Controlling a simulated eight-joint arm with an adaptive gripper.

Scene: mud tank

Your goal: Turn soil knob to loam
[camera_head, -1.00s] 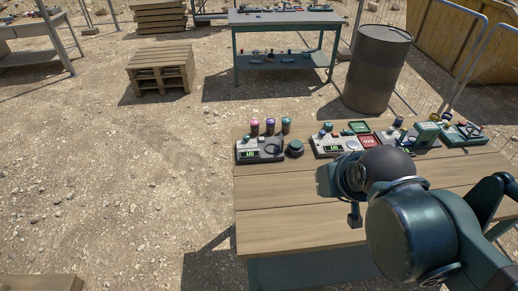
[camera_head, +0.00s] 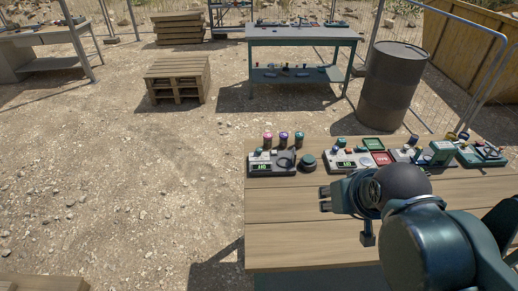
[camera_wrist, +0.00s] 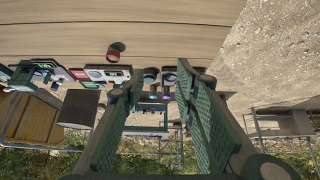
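A grey device (camera_head: 272,168) with a lit green display stands on the table's far left part. It carries dark round parts, but I cannot read any label or tell which is the soil knob. A separate round dark green knob-like piece (camera_head: 308,162) sits just right of it. A second panel (camera_head: 349,161), with a display and green and red squares, stands farther right. My gripper (camera_head: 325,200) is open and empty, above the table on the near side of these devices. In the wrist view my two fingers (camera_wrist: 150,95) are wide apart, with small devices visible between and beyond them.
Three cylinders with pink, purple and teal tops (camera_head: 283,139) stand behind the left device. More instruments (camera_head: 480,154) crowd the table's right end. The wooden table (camera_head: 290,232) is bare at front left. A barrel (camera_head: 392,88), pallets (camera_head: 177,80) and another bench (camera_head: 301,40) stand beyond.

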